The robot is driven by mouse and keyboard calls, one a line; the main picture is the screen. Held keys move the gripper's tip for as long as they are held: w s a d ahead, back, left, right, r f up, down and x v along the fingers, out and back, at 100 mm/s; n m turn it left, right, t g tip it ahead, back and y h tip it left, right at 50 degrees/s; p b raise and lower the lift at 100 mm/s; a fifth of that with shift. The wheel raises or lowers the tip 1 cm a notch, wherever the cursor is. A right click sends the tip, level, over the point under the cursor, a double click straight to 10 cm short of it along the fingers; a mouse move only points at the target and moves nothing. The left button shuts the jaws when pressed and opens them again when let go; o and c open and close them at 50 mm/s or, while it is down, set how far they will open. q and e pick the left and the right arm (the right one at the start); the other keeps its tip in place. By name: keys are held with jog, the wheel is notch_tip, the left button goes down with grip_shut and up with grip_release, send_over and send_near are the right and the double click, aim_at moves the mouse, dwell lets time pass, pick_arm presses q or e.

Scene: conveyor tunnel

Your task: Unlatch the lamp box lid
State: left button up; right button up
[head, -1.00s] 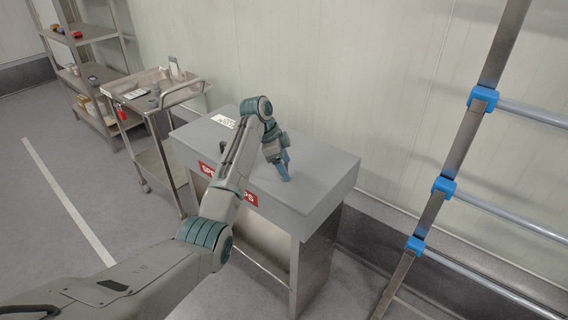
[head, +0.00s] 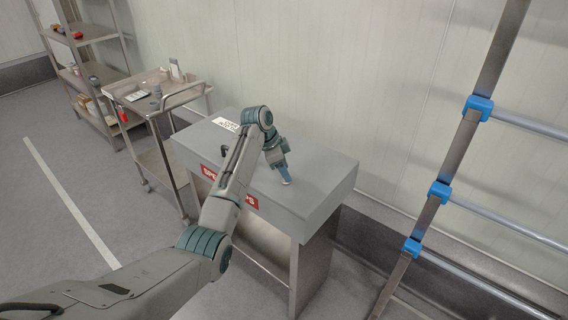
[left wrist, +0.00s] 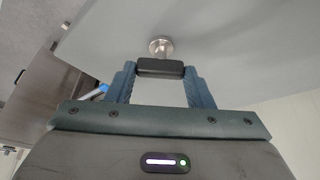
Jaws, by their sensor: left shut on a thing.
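The lamp box (head: 318,190) is a grey box with a flat grey lid (head: 322,163) and red labels on its front, on a metal stand. The lid is down. My left gripper (head: 286,180) points down onto the right half of the lid. In the left wrist view, its two blue fingers (left wrist: 160,76) are shut on a black T-shaped latch handle (left wrist: 160,68). The handle joins the lid by a round silver stem (left wrist: 160,47). A second small dark fitting (head: 224,150) stands on the lid left of my forearm. My arm hides part of the front label.
A metal trolley (head: 150,108) with small items stands left of the box, and a shelf rack (head: 97,70) is farther back. A wall is behind the box. A slanted metal post with blue clamps (head: 440,190) and rails is at the right. The floor at left is clear.

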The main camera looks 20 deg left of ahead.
pick_arm(q)
jog(key=n+p, duration=0.2)
jog(key=n+t+y+p, duration=0.1)
jog(key=n+p, duration=0.1)
jog(key=p, duration=0.1)
jog(key=n+p, duration=0.2)
jog(key=p, duration=0.1)
jog(key=shift+s+d+r+t+y, duration=0.15)
jog(key=shift+r+t+y, duration=0.15)
jog(key=shift+f+n+t+y+p, duration=0.2)
jog(key=shift+n+t+y+p, duration=0.15)
jog(key=shift+n+p, duration=0.95)
jog(key=o, duration=1)
jog(key=b+v, duration=0.2)
jog(key=v, duration=0.8)
jog(key=shift+r, duration=0.35)
jog(key=shift+s, duration=0.1)
